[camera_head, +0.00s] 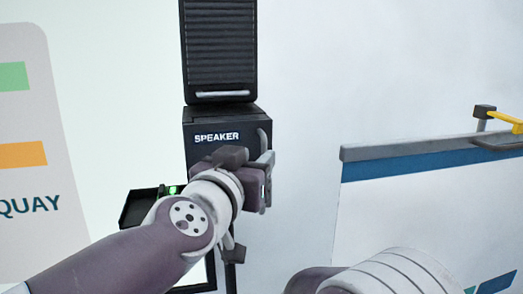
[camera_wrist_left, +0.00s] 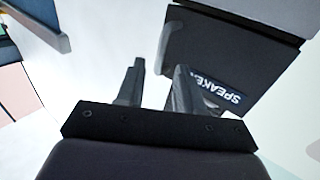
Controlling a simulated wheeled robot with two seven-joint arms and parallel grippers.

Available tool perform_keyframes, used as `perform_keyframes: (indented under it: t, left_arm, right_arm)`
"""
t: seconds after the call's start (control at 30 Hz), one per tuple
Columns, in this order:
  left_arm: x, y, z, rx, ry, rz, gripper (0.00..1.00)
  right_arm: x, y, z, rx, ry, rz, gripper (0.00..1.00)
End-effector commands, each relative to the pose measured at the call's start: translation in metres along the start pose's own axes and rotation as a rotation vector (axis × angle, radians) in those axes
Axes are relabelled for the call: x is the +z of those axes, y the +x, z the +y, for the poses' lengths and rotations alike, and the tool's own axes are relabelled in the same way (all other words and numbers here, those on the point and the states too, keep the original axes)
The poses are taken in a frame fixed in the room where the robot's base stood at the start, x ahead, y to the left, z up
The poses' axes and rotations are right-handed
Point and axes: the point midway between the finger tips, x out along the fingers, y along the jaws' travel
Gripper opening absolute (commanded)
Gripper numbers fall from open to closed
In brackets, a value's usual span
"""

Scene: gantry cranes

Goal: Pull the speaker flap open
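The speaker flap (camera_head: 197,152) is the dark front of a black box with a white SPEAKER label, at the centre of the head view. It appears shut. In the left wrist view, the flap (camera_wrist_left: 192,45) is tilted, its label upside down. A grey upright handle (camera_head: 264,143) stands at the flap's right edge. My left gripper (camera_head: 262,180) is at the lower part of this handle and hides some of it. In the left wrist view its fingers (camera_wrist_left: 159,66) are apart, with the handle (camera_wrist_left: 165,42) beyond and between the tips. Contact is unclear. My right gripper is out of view.
A black ribbed panel (camera_head: 219,45) stands above the speaker box. A small dark tray (camera_head: 138,207) with a green light is at lower left. A blue and white board (camera_head: 420,165) with a grey top rail stands at right. Part of my right arm shows at bottom right.

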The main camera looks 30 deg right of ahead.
Motion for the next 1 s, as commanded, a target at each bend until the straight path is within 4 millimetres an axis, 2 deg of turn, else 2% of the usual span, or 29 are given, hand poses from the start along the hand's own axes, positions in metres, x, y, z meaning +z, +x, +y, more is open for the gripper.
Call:
perform_keyframes:
  t: [0.1, 0.2, 0.33, 0.57, 0.6, 0.67, 0.7, 1.0]
  left_arm:
    - [-0.002, 0.023, 0.0, 0.0, 0.0, -0.001, 0.37]
    - [-0.002, 0.035, 0.0, 0.0, 0.0, 0.0, 0.37]
    - [-0.001, 0.042, -0.001, -0.001, 0.0, 0.0, 0.37]
    - [0.0, 0.043, -0.001, 0.0, 0.0, -0.001, 0.37]
    - [0.0, 0.043, -0.001, 0.0, 0.0, -0.001, 0.33]
    - [0.0, 0.043, -0.001, 0.0, 0.0, -0.001, 0.14]
    - [0.0, 0.043, -0.001, 0.0, 0.0, -0.001, 0.01]
    - [-0.001, 0.043, -0.001, -0.001, 0.0, 0.0, 0.0]
  right_arm:
    - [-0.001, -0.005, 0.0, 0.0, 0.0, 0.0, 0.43]
    - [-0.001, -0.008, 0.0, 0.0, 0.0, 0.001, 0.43]
    - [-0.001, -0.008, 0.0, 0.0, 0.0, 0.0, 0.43]
    - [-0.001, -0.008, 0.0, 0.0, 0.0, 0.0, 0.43]
    - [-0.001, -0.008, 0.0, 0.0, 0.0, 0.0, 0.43]
    - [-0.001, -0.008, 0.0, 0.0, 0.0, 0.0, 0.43]
    - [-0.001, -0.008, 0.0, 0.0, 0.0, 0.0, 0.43]
    - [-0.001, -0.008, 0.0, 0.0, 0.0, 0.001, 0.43]
